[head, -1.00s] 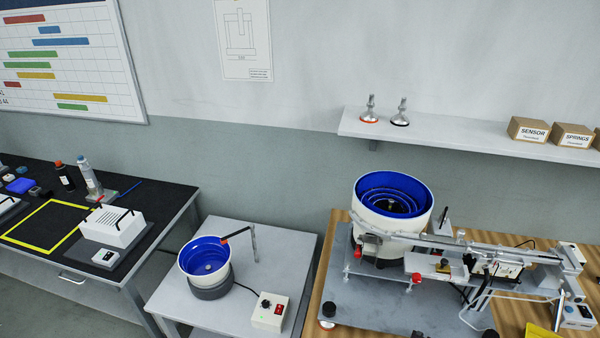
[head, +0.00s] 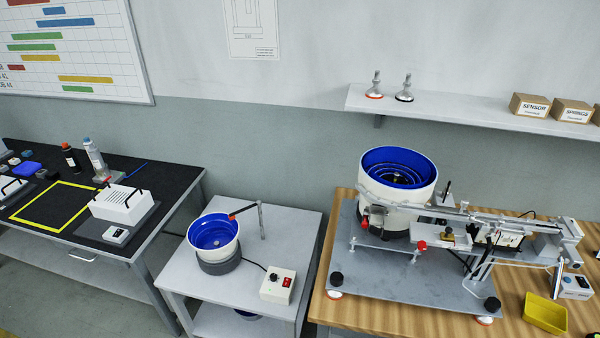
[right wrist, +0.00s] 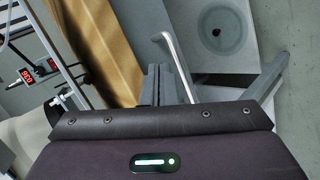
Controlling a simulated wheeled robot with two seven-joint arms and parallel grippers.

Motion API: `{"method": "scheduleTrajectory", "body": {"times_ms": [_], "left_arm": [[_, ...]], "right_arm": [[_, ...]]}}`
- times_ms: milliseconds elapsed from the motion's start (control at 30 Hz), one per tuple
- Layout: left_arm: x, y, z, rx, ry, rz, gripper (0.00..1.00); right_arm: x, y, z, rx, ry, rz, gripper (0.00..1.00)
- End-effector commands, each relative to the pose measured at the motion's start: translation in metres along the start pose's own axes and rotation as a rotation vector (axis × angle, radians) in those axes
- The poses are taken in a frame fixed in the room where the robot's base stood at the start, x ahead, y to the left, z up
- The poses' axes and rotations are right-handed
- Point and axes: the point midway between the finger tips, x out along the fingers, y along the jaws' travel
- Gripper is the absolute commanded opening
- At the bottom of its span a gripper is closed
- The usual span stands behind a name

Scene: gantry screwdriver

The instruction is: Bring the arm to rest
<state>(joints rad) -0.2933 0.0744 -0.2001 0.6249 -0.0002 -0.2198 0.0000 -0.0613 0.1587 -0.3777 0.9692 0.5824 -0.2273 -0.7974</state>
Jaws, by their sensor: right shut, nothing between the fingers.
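My right gripper (right wrist: 156,84) shows in the right wrist view. Its dark fingers stand close together beyond the purple-black housing, with nothing held between them. A pale bent rod rises just beside the fingers; I cannot tell what it belongs to. Neither gripper shows in the head view, and my left gripper is in no view.
In the head view a bowl feeder (head: 398,213) with a blue inside and a rail stands on the wooden bench (head: 400,322). A yellow tray (head: 545,313) lies at its right. A smaller bowl feeder (head: 213,240) stands on a grey table (head: 185,285). A black-topped bench is at left.

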Motion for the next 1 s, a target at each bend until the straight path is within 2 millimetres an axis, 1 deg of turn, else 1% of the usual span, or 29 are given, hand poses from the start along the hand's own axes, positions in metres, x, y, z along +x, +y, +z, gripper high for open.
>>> {"method": "scheduleTrajectory", "body": {"times_ms": [33, 167, 200, 233, 267, 300, 367, 400, 467, 500, 600, 700, 800, 900, 1000], "left_arm": [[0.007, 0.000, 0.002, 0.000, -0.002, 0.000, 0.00], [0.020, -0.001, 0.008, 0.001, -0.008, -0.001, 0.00], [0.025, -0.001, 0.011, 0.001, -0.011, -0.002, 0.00], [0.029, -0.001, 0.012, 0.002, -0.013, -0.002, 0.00], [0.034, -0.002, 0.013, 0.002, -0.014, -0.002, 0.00], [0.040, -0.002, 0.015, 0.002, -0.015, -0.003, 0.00], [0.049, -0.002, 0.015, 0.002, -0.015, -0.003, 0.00], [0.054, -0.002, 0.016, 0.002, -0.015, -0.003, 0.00], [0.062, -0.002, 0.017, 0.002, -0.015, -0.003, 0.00], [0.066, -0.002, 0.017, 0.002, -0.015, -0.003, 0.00], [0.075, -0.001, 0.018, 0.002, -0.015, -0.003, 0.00], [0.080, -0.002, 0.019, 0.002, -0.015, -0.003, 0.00], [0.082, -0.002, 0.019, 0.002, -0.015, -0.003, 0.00], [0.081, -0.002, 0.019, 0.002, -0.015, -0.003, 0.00], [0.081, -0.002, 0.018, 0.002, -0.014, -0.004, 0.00]], "right_arm": [[0.003, -0.023, 0.008, 0.020, -0.004, -0.035, 0.00], [0.005, -0.082, 0.031, 0.099, -0.018, -0.142, 0.00], [0.004, -0.106, 0.040, 0.132, -0.026, -0.186, 0.00], [0.003, -0.123, 0.046, 0.157, -0.033, -0.217, 0.00], [0.001, -0.146, 0.055, 0.189, -0.045, -0.258, 0.00], [-0.003, -0.173, 0.067, 0.231, -0.061, -0.309, 0.00], [-0.013, -0.216, 0.084, 0.301, -0.092, -0.390, 0.00], [-0.020, -0.243, 0.096, 0.348, -0.116, -0.442, 0.00], [-0.034, -0.281, 0.111, 0.416, -0.155, -0.516, 0.00], [-0.043, -0.304, 0.121, 0.460, -0.183, -0.561, 0.00], [-0.067, -0.349, 0.141, 0.554, -0.248, -0.654, 0.00], [-0.085, -0.378, 0.153, 0.622, -0.298, -0.715, 0.00], [-0.097, -0.393, 0.160, 0.659, -0.328, -0.747, 0.00], [-0.101, -0.396, 0.161, 0.673, -0.337, -0.757, 0.00], [-0.101, -0.396, 0.161, 0.673, -0.337, -0.757, 0.00]]}}
